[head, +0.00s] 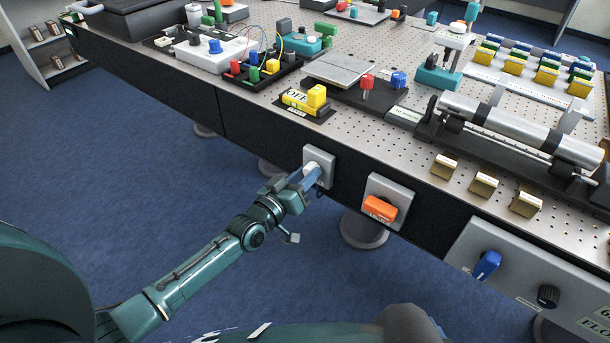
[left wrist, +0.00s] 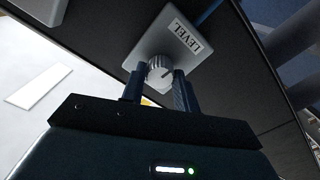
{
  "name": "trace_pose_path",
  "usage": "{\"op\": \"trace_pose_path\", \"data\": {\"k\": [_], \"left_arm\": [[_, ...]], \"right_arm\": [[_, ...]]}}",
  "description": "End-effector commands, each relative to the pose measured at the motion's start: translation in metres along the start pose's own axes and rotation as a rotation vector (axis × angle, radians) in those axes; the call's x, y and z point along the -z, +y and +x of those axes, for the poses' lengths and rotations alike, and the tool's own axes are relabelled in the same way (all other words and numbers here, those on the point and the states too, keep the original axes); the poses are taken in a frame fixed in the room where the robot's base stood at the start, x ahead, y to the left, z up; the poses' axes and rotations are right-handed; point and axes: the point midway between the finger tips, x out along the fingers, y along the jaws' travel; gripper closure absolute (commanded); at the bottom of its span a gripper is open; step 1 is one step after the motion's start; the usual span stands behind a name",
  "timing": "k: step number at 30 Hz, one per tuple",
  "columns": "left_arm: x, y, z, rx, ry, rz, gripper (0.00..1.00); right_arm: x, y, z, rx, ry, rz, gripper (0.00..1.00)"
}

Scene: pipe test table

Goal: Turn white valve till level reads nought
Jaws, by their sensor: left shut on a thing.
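The white valve is a small round knob (left wrist: 159,72) on a light square plate (left wrist: 181,30) marked LEVEL in the left wrist view. A dark line shows on its face; no scale numbers can be read. In the head view the plate (head: 327,157) is on the dark front face of the table. My left gripper (head: 310,174) comes in from the lower left and is shut on the knob. Its two dark fingers (left wrist: 157,88) stand on either side of the knob in the left wrist view. My right gripper is not in view.
An orange handle (head: 380,209) on a grey plate is just right of the valve. A blue knob (head: 487,265) and a black knob (head: 548,296) are on a panel further right. A yellow OFF block (head: 304,101) stands above the valve. Open blue floor (head: 130,180) lies left.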

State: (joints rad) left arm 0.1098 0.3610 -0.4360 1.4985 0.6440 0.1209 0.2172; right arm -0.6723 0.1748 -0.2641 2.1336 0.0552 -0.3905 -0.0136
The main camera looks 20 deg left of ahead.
Motion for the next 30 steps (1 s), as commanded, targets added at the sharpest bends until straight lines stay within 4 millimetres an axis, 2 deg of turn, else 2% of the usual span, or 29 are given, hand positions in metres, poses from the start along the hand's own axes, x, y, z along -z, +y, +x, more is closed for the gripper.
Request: {"op": "trace_pose_path", "data": {"k": [15,16,23,30], "left_arm": [[-0.0012,-0.0001,-0.0005,0.0,-0.002,-0.021,0.93],[-0.0012,-0.0001,-0.0005,0.0,-0.003,-0.02,0.67],[-0.0007,-0.0001,-0.0003,0.0,-0.001,-0.02,0.48],[-0.0003,-0.0001,-0.0006,0.0,-0.001,-0.019,0.48]], "right_arm": [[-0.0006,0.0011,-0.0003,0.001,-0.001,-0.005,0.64],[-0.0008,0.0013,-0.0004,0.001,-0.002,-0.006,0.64],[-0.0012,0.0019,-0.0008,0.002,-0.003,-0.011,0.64],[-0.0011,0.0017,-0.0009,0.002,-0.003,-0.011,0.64]]}}
